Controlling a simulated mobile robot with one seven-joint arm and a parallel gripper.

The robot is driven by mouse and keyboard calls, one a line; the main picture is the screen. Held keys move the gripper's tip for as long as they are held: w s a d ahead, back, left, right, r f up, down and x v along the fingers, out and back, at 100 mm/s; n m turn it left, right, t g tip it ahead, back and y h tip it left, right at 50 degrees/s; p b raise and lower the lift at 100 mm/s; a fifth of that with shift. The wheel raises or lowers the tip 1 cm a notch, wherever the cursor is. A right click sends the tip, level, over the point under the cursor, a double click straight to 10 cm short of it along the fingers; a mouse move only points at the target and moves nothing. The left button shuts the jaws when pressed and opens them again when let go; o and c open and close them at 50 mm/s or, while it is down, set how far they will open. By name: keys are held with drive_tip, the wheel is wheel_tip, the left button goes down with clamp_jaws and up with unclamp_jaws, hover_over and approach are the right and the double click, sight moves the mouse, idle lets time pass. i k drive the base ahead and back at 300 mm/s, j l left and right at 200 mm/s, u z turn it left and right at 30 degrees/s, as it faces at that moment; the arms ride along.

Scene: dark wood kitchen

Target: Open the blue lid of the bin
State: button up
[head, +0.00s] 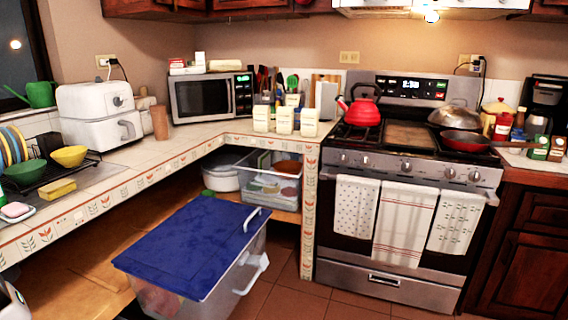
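The bin is a large clear plastic box (221,291) on the floor at the bottom centre of the head view, with its lower part cut off by the frame. Its blue lid (190,240) lies flat across the top and looks closed. A white handle (254,218) shows at the far right corner of the lid. A white latch or handle (254,270) sticks out from the right side wall. Contents show only faintly through the wall. I cannot make out my gripper in this view.
The tiled counter (185,143) runs behind and left of the bin. The stove (405,178) stands at the right. Tiled floor (290,303) is free right of the bin.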

sight(187, 254)
drive_tip(key=i+j+u, duration=0.5)
drive_tip(key=i+j, duration=0.15)
drive_tip(key=i, duration=0.1)
